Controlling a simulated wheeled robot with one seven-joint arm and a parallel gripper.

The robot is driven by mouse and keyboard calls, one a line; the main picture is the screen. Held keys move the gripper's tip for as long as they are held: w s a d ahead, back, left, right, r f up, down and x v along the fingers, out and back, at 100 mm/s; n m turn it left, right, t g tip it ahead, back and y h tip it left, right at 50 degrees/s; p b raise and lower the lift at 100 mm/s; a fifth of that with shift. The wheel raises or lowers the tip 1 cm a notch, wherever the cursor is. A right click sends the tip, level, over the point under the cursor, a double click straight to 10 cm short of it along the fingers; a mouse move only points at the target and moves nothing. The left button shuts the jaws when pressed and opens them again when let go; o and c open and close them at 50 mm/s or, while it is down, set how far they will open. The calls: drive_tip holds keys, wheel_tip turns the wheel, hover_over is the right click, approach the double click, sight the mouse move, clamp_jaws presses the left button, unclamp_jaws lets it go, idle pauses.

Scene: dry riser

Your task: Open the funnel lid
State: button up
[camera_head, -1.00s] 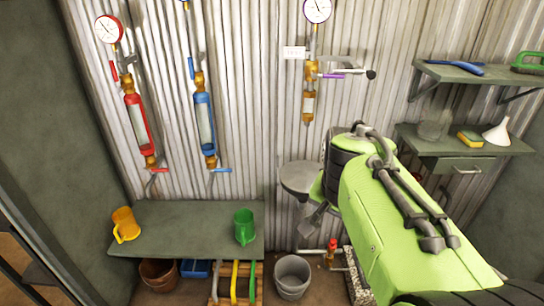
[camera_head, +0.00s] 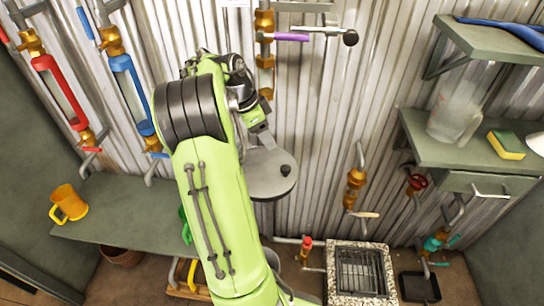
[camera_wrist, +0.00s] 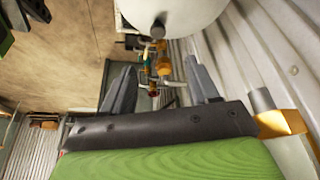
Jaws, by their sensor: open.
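The funnel lid (camera_head: 268,182) is a flat grey disc with a small dark knob (camera_head: 286,170) near its right edge, in front of the corrugated wall. It lies roughly level; the funnel body below it cannot be made out. My gripper (camera_head: 257,126) is just above and behind the lid's left part, partly hidden by my arm. In the wrist view my gripper (camera_wrist: 158,78) has its two fingers apart with nothing between them. A pale round surface, seemingly the lid (camera_wrist: 182,12), fills the top of that view with a knob (camera_wrist: 158,28) on it, beyond the fingertips.
A purple-handled valve (camera_head: 290,37) and pipe stand on the wall above the lid. A green bench (camera_head: 120,215) with an orange jug (camera_head: 68,203) is at left. A shelf (camera_head: 455,150) with a clear jug and sponge (camera_head: 507,144) is at right. A floor drain (camera_head: 358,272) lies below.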

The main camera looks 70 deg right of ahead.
sight(286, 168)
drive_tip(key=b+x, duration=0.2)
drive_tip(key=x, duration=0.5)
drive_tip(key=b+x, duration=0.3)
drive_tip(key=x, duration=0.5)
drive_tip(key=shift+s+a+f, duration=0.15)
drive_tip(key=shift+a, duration=0.05)
clamp_jaws()
